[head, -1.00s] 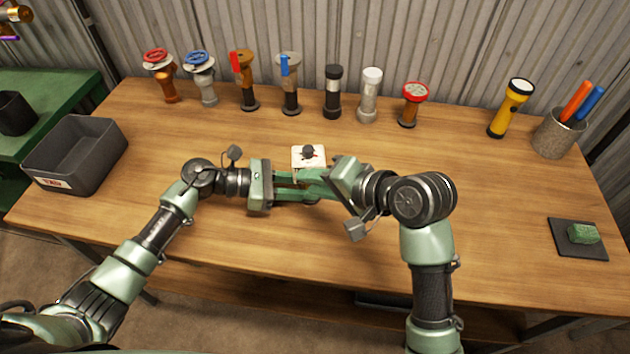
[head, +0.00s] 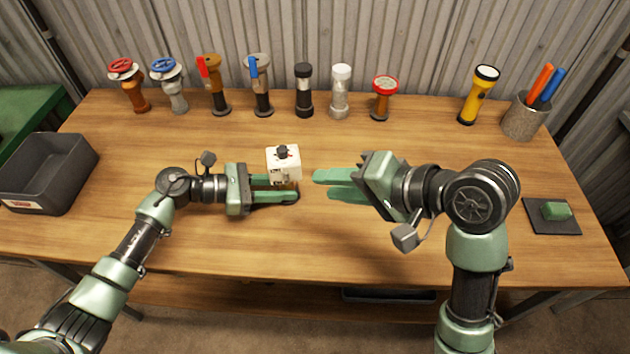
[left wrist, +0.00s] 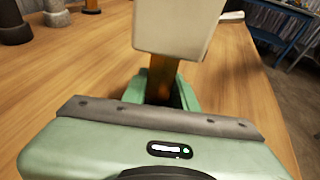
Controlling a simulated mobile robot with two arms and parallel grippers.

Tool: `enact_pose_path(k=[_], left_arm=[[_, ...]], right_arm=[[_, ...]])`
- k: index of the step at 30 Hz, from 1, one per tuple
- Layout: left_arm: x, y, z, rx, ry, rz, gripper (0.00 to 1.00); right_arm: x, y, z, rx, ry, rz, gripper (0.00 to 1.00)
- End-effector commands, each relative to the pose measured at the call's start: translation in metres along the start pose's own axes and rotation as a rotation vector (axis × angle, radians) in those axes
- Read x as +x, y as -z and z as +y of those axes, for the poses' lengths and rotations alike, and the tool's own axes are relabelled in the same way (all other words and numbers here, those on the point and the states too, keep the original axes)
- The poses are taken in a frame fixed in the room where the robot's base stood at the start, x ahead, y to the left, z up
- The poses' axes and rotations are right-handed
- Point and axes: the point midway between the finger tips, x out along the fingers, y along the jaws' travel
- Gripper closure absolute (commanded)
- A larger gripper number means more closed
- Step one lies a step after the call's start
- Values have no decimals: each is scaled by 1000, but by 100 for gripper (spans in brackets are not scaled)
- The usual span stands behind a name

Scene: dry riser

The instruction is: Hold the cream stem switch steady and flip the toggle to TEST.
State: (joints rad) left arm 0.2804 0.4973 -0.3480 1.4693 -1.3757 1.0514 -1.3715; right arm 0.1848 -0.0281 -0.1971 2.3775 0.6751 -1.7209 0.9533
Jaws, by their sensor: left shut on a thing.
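The cream stem switch (head: 284,168) stands near the middle of the bench, a cream box with a dark knob (head: 283,152) on top. In the left wrist view the cream box (left wrist: 176,30) sits above a brown stem (left wrist: 160,80). My left gripper (head: 290,189) is shut on that stem, below the box. My right gripper (head: 322,184) is to the right of the switch, apart from it and empty, with a gap between its fingers. Markings and the toggle's setting are too small to read.
Behind stand several valves and stems, including a red-wheel valve (head: 125,70) and a red-topped one (head: 384,92). A yellow torch (head: 478,95) and a pen cup (head: 522,120) are at right. A grey bin (head: 45,175) is left; a green sponge (head: 556,211) lies front right.

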Motion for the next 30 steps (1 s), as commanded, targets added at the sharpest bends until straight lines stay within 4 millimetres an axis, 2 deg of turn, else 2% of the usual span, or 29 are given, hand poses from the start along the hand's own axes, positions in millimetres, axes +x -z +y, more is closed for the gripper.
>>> enact_pose_path(k=[4, 14, 15, 18, 26, 30], left_arm=[[0, 1, -1, -2, 3, 2, 95], [0, 2, -1, -2, 3, 2, 95], [0, 2, -1, -2, 3, 2, 69], [0, 1, -1, -2, 2, 2, 46], [0, 0, 0, -1, 1, 1, 46], [-6, 1, 0, -1, -1, 2, 46]], right_arm=[[-9, 0, 0, -2, 0, 1, 70], [-10, 0, 0, -1, 0, 0, 70], [-10, 0, 0, -1, 0, 0, 70], [-10, 0, 0, -1, 0, 0, 70], [-9, 0, 0, -1, 0, 0, 70], [-10, 0, 0, -1, 0, 0, 70]])
